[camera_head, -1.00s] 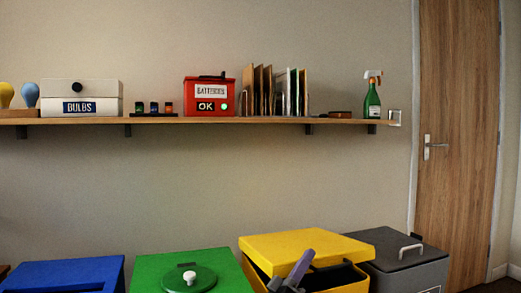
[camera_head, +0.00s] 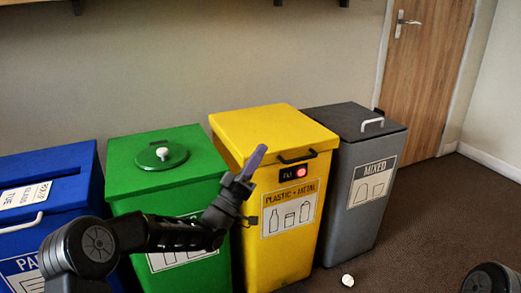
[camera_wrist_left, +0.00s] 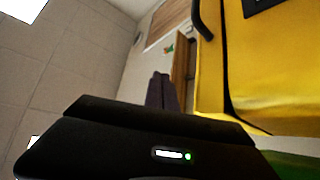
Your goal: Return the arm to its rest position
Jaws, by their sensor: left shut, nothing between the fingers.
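My left arm (camera_head: 165,234) comes in from the lower left in the head view. Its gripper (camera_head: 257,156) is shut and empty, pointing up in front of the yellow bin (camera_head: 263,255). I cannot tell whether it touches the bin. In the left wrist view the shut fingers (camera_wrist_left: 162,92) point away from the camera, with the yellow bin (camera_wrist_left: 275,60) close on the right. A dark round part of my right arm (camera_head: 490,279) shows at the lower right corner. The right gripper is out of view.
The blue bin (camera_head: 45,195), green bin (camera_head: 120,180) and grey bin (camera_head: 350,215) stand beside the yellow one along the wall. A small white object (camera_head: 347,280) lies on the brown floor (camera_head: 425,235). The floor towards the wooden door (camera_head: 425,80) is clear.

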